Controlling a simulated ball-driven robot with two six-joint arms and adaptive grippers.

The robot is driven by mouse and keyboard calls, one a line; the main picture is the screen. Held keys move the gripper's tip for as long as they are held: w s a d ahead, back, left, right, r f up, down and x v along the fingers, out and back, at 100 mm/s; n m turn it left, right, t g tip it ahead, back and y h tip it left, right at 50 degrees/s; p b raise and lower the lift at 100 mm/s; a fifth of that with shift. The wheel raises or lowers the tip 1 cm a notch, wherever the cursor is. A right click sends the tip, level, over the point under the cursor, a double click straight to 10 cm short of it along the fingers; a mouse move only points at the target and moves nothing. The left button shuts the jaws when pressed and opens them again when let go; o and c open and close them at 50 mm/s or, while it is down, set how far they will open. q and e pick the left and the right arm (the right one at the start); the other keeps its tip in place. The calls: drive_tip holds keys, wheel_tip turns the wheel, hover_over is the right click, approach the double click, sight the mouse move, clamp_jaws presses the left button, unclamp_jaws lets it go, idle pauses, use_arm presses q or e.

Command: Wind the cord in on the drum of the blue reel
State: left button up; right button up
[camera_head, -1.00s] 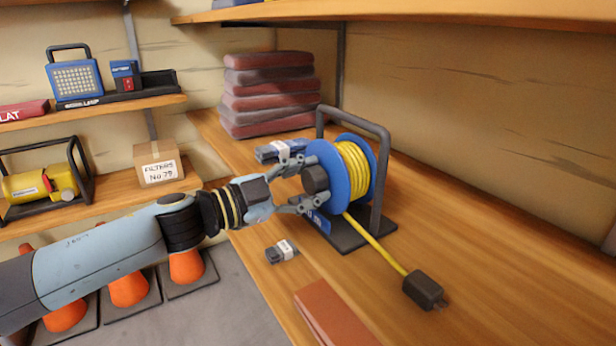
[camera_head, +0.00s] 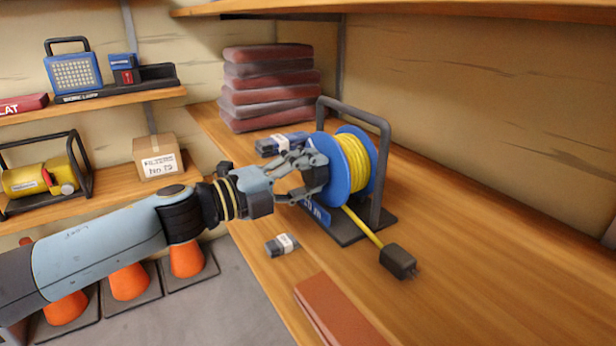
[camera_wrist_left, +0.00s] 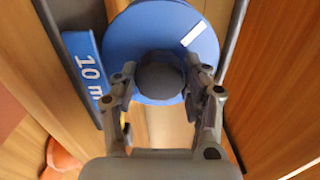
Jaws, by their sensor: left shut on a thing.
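The blue reel (camera_head: 341,170) stands on the wooden bench in a dark frame, with yellow cord (camera_head: 356,163) wound on its drum. A short length of cord runs from the drum to a black plug (camera_head: 398,261) lying on the bench. My left gripper (camera_head: 312,172) is shut on the dark round knob at the reel's near face. In the left wrist view the knob (camera_wrist_left: 160,78) sits between the two fingers, in front of the blue disc (camera_wrist_left: 150,25). My right gripper is not in view.
Folded cloths (camera_head: 268,90) are stacked behind. Orange cones (camera_head: 186,258) stand below at left. The bench right of the plug is clear.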

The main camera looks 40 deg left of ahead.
use_arm(q)
drive_tip(key=m, duration=0.2)
drive_tip(key=m+b, duration=0.1)
drive_tip(key=m, duration=0.2)
drive_tip(key=shift+f+m+b, duration=0.2)
drive_tip(key=shift+m+b, duration=0.1)
drive_tip(key=m+b, duration=0.1)
drive_tip(key=m, duration=0.2)
drive_tip(key=shift+s, duration=0.1)
drive_tip(key=shift+m, duration=0.5)
drive_tip(key=shift+r, duration=0.1)
drive_tip(key=o, duration=1.2)
drive_tip(key=shift+c, duration=0.2)
drive_tip(key=shift+r, duration=0.1)
